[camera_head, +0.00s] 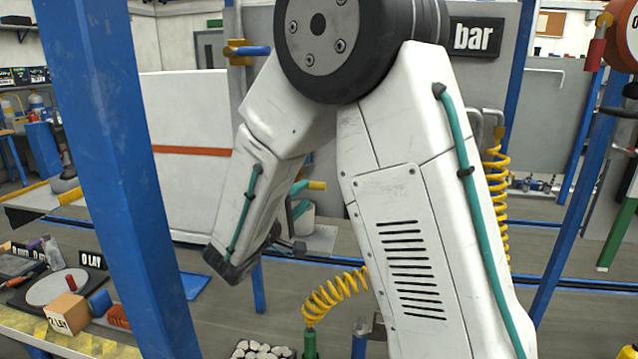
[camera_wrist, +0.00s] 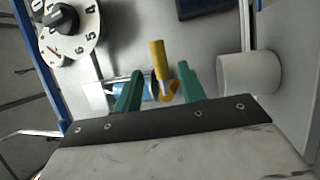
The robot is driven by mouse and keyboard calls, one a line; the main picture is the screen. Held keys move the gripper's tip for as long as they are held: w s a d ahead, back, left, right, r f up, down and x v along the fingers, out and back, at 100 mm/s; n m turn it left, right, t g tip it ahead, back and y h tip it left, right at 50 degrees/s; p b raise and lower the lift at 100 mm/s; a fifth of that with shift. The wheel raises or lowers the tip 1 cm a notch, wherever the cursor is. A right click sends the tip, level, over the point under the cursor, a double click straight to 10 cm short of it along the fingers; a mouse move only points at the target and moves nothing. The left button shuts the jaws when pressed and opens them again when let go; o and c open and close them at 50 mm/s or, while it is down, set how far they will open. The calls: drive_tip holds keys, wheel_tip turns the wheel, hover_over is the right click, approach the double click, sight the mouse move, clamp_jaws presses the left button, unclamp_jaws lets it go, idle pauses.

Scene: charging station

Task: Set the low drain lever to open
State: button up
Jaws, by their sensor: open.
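A lever with a yellow handle (camera_wrist: 159,60) and a blue body (camera_wrist: 149,88) is on the grey panel, low down; I take it as the low drain lever. Its yellow handle also shows in the head view (camera_head: 317,185), beside my teal fingers. My gripper (camera_wrist: 161,74) is open, one teal finger on each side of the yellow handle in the wrist view. I cannot tell whether a finger touches it. The lower part of the lever is partly hidden by the fingers, and my arm hides much of the panel in the head view.
A white cylinder (camera_wrist: 248,73) stands close to the right finger. A dial with a black knob (camera_wrist: 62,20) is at the wrist view's upper left. Higher up is a blue-handled lever (camera_head: 252,50). A blue post (camera_head: 115,150) stands at left, and a yellow coiled hose (camera_head: 335,294) below.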

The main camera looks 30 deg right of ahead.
sight(313, 188)
drive_tip(key=x, duration=0.7)
drive_tip(key=shift+w+d, duration=0.1)
drive_tip(key=shift+d, duration=0.25)
clamp_jaws()
